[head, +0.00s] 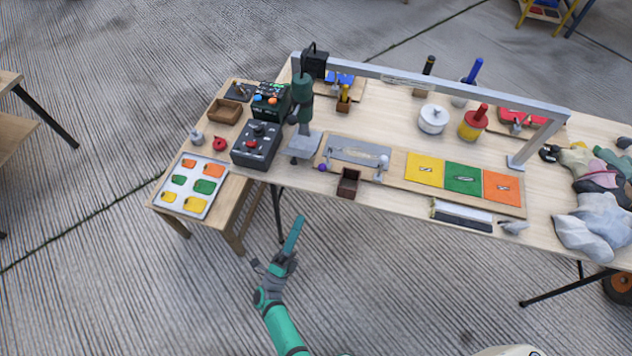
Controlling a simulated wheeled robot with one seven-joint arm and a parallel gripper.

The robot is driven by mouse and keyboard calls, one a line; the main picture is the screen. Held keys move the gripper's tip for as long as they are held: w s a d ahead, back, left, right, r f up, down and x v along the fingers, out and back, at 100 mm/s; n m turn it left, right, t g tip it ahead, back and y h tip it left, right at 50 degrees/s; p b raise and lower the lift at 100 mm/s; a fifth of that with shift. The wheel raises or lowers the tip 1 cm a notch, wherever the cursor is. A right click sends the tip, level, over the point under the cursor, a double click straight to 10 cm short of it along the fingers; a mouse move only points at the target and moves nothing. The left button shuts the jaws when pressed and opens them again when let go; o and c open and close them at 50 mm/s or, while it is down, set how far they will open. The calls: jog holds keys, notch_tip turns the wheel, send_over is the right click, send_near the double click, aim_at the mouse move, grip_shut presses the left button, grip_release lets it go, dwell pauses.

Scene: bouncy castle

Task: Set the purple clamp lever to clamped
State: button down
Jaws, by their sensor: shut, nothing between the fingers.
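A purple knob (322,167), likely the end of the purple clamp lever, shows at the front left of a grey metal plate (357,152) near the table's front edge. The lever's arm is too small to make out, and I cannot tell its setting. A pale knob (384,160) stands at the plate's right end. My gripper (299,221) is over the floor in front of the table, below and left of the purple knob and apart from it. It is shut and empty, its narrow teal end pointing up toward the table.
A small brown box (348,183) stands just right of the purple knob. A drill-like stand (303,105) and a black control box (256,146) are to its left. A grey overhead frame (440,82) spans the table (400,206). Floor before the table is clear.

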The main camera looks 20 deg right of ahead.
jog(key=x, duration=1.4)
jog(key=shift+r, duration=0.1)
